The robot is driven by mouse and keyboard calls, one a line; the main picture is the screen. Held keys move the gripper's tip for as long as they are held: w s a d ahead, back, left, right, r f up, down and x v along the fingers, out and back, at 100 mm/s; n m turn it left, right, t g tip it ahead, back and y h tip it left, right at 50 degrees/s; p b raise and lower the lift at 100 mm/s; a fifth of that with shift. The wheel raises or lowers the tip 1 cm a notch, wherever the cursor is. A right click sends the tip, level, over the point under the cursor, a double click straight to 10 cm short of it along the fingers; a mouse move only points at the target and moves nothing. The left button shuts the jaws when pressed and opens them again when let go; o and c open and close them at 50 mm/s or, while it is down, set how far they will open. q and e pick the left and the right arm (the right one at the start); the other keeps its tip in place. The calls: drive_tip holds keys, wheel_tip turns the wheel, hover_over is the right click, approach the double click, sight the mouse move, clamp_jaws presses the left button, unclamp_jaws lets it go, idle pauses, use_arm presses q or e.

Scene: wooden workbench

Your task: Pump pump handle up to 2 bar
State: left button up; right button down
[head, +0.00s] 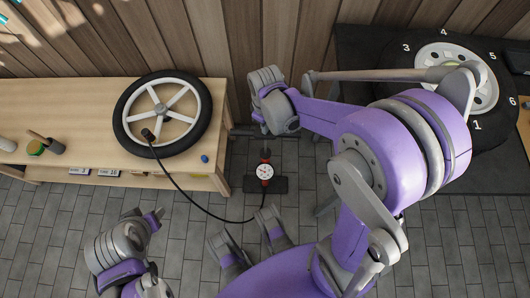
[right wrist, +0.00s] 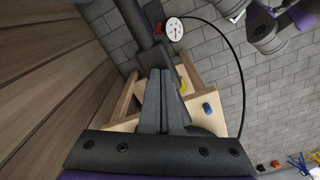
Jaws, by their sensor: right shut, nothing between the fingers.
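The floor pump stands on the floor between two benches, with its dark base (head: 279,185) and round white gauge (head: 264,171). The gauge also shows in the right wrist view (right wrist: 175,28); its reading is too small to tell. The dark pump barrel (right wrist: 134,18) runs towards my right gripper (right wrist: 164,74). That gripper is shut and empty, above the pump in the head view. A dark bar, seemingly the pump handle (head: 241,132), shows beside it, partly hidden; I cannot tell whether they touch.
A black hose (head: 196,208) curves from the pump to a spoked wheel (head: 120,120) on the wooden bench (head: 60,93). A small blue object (head: 204,159) lies at the bench corner. A dark bench (head: 367,50) with a numbered disc stands right. The wall is close behind the pump.

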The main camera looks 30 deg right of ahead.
use_arm(q)
drive_tip(key=shift+w+f+b, duration=0.5)
drive_tip(key=shift+f+b, duration=4.05)
drive_tip(key=shift+f, duration=1.05)
use_arm(e)
drive_tip(key=shift+f, duration=6.7)
wheel_tip(320, 180, up, 17)
drive_tip(key=p, duration=1.1)
drive_tip(key=shift+f+p, duration=0.1)
drive_tip(key=shift+p, duration=0.3)
use_arm(q)
wheel_tip(320, 180, up, 14)
drive_tip(key=shift+s+f, duration=0.15)
drive_tip(key=shift+s, duration=0.3)
use_arm(e)
drive_tip(key=shift+f, duration=0.1)
